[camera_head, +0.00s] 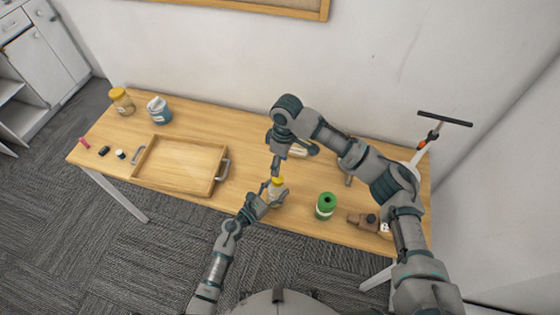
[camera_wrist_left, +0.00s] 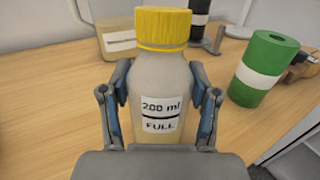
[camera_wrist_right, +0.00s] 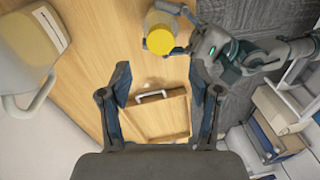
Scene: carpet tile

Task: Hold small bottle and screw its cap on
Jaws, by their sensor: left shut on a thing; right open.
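The small bottle (camera_wrist_left: 158,85) is clear-pale, labelled "200 ml FULL", and stands upright in the left wrist view. Its yellow cap (camera_wrist_left: 162,27) sits on the neck; I cannot tell how tight it is. My left gripper (camera_wrist_left: 160,100) is shut around the bottle's body, one finger on each side. In the head view the yellow cap (camera_head: 278,181) shows above my left gripper (camera_head: 270,195). My right gripper (camera_wrist_right: 160,85) is open and empty. In the right wrist view the cap (camera_wrist_right: 160,41) lies beyond its fingertips, apart from them.
A wooden tray (camera_head: 146,174) with metal handles lies left of the bottle. A green cylinder (camera_head: 325,206) and a brown object (camera_head: 359,220) stand to the right. A yellow-lidded jar (camera_head: 122,102) and a blue-and-white container (camera_head: 159,111) stand at the far left.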

